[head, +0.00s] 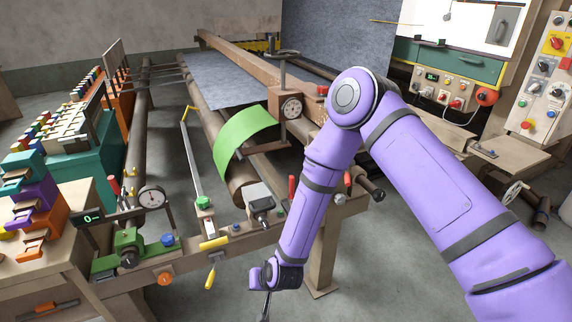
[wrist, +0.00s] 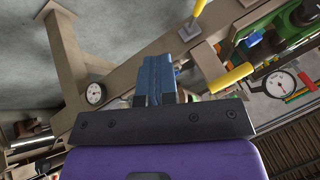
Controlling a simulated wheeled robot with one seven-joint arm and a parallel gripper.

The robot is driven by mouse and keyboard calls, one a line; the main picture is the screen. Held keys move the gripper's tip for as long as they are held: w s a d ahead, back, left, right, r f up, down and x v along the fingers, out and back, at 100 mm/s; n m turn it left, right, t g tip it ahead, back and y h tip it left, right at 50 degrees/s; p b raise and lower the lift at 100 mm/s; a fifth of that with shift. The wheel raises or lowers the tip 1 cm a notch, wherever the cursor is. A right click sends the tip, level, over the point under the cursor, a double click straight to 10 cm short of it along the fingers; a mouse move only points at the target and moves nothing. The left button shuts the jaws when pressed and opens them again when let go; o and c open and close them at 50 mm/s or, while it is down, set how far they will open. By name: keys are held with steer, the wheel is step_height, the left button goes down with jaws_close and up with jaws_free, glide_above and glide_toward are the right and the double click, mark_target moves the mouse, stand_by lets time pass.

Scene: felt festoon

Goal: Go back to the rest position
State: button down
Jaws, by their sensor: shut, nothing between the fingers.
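My gripper (wrist: 155,75) points away from my purple wrist in the wrist view. Its blue fingers are together, with nothing held between them. In the head view my purple arm reaches from the right and bends down in front of the machine. The gripper end (head: 265,305) hangs low at the bottom edge, below the front rail (head: 180,262), and its tips are hard to make out. It appears apart from the machine, over the floor.
The machine has a green felt piece (head: 243,139), a dial gauge (head: 151,198) and a yellow-handled lever (head: 211,275) close left of my gripper. A tan leg (head: 323,255) stands just right. A workbench with colored blocks (head: 32,205) is at left. Grey floor (head: 400,285) is open at lower middle.

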steer(key=w+d+r, duration=0.3)
steer(key=d+r, duration=0.1)
steer(key=r, duration=0.5)
steer(key=w+d+r+n+h, duration=0.1)
steer(key=w+d+r, duration=0.1)
steer(key=d+r, duration=0.5)
steer(key=w+d+r, duration=0.2)
steer(key=w+r, duration=0.1)
steer(key=r, duration=0.8)
steer(key=s+d+r+h, duration=0.1)
steer(key=s+d+r, duration=0.1)
steer(key=d+r, duration=0.6)
steer(key=s+d+r+m+t+h, duration=0.1)
steer(key=s+d+r, duration=0.3)
steer(key=s+r, duration=0.15)
steer(key=s+d+r+h, duration=0.1)
steer(key=s+d+r, duration=0.35)
steer(key=r, duration=0.25)
steer(key=s+d+r, duration=0.3)
steer(key=s+d, duration=0.1)
steer(key=s, duration=0.3)
steer(key=s+d+r+m+h, duration=0.1)
steer(key=s+d+r, duration=0.2)
steer(key=s, duration=0.5)
steer(key=shift+d+m, duration=0.3)
steer(key=shift+d, duration=0.6)
